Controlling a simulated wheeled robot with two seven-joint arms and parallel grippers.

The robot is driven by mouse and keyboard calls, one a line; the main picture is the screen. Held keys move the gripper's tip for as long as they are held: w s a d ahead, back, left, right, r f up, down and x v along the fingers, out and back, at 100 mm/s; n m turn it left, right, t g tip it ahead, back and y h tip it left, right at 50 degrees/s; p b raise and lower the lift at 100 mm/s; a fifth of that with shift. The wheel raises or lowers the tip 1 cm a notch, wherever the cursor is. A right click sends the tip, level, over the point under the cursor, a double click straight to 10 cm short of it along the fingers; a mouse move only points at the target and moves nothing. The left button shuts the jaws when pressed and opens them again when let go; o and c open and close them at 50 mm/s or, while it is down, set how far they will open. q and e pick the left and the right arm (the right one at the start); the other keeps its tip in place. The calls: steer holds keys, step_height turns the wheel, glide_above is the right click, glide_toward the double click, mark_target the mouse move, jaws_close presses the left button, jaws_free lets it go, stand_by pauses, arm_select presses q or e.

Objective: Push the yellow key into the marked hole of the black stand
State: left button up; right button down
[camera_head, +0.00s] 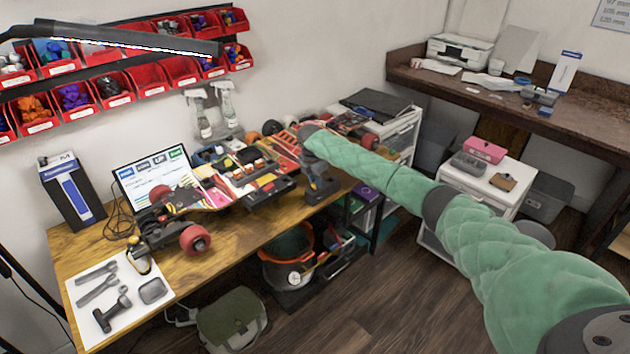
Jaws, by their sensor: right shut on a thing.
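My right arm in its green sleeve reaches across from the lower right to the workbench (215,252). Its dark right gripper (320,196) points down at the far end of the arm, over the right part of the bench. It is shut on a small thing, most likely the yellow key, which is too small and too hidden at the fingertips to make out. I cannot pick out the black stand or its marked hole for certain; several dark items crowd the bench around the gripper. My left gripper is not in view.
A white mat (128,318) with tools is at the front left. Red bins hang on the wall. A bucket (287,245) stands below; the bench's front edge is fairly clear.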

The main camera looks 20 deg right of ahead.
steer(key=shift+f, duration=0.4)
stand_by(0.9)
steer(key=c, duration=0.9)
jaws_free()
steer(key=shift+r+p, duration=1.4)
steer(key=shift+r, duration=0.2)
steer(key=shift+r+p, duration=2.3)
steer(key=shift+r, duration=0.6)
